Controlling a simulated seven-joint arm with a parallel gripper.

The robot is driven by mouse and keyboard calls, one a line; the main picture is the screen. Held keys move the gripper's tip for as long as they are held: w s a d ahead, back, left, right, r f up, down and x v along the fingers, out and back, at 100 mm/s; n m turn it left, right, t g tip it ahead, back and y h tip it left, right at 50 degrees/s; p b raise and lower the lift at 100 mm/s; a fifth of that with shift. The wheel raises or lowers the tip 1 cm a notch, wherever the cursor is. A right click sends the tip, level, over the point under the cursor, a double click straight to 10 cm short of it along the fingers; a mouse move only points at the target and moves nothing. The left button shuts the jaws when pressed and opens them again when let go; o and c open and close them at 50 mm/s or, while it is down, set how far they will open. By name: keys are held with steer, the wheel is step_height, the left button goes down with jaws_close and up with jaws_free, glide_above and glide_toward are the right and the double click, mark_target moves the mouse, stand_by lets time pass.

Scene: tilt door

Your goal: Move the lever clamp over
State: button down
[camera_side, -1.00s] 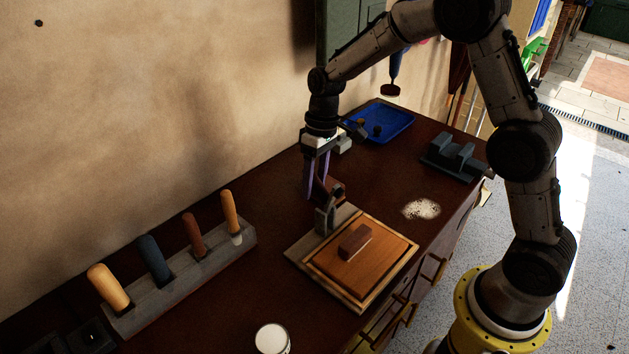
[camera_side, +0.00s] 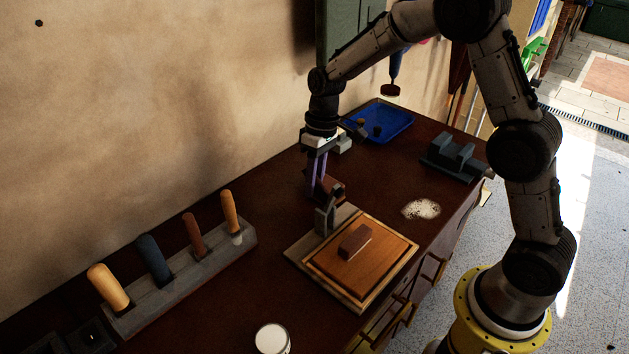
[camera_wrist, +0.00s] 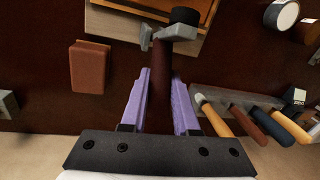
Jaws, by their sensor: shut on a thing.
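The lever clamp is grey and stands at the back corner of a pale board (camera_side: 298,250); its grey body (camera_side: 325,215) also shows at the top of the wrist view (camera_wrist: 177,32). Its dark brown-red lever (camera_wrist: 160,85) points back from the body, between the two purple fingers. My gripper (camera_side: 316,190) is low over the table behind the clamp and shut on the lever; it also shows in the wrist view (camera_wrist: 160,95). An orange wooden panel (camera_side: 380,262) with a brown block-like handle (camera_side: 355,241) lies flat on the board.
A red-brown block (camera_wrist: 88,67) sits left of the fingers in the wrist view. A holder with several handled tools (camera_side: 185,285) stands at left. A blue tray (camera_side: 385,122), a dark grey fixture (camera_side: 453,155) and a white-topped cup (camera_side: 272,338) are around. White specks (camera_side: 421,209) lie on the tabletop.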

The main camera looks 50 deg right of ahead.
mark_target(340, 196)
steer(key=shift+s+r, duration=0.1)
steer(key=shift+r, duration=0.05)
stand_by(0.8)
steer(key=shift+s+r+t, duration=0.25)
steer(key=shift+s+t, duration=0.45)
steer(key=shift+t, duration=0.5)
steer(key=shift+s+r+n+t, duration=0.15)
steer(key=shift+s+t, duration=0.35)
steer(key=shift+t, duration=0.3)
steer(key=shift+s+n+t, duration=0.15)
steer(key=shift+s+t, duration=0.35)
steer(key=shift+t, duration=0.3)
steer(key=shift+s+f+t, duration=0.15)
steer(key=shift+s+t, duration=0.6)
steer(key=shift+t, duration=0.3)
steer(key=shift+s+f+t, duration=0.15)
steer(key=shift+s+t, duration=0.6)
steer(key=shift+t, duration=0.3)
steer(key=shift+s+f+n+t, duration=0.1)
steer(key=shift+s+n+t, duration=0.1)
steer(key=shift+n+t, duration=0.1)
steer(key=c, duration=0.7)
jaws_free()
steer(key=shift+o, duration=0.2)
steer(key=shift+s, duration=0.1)
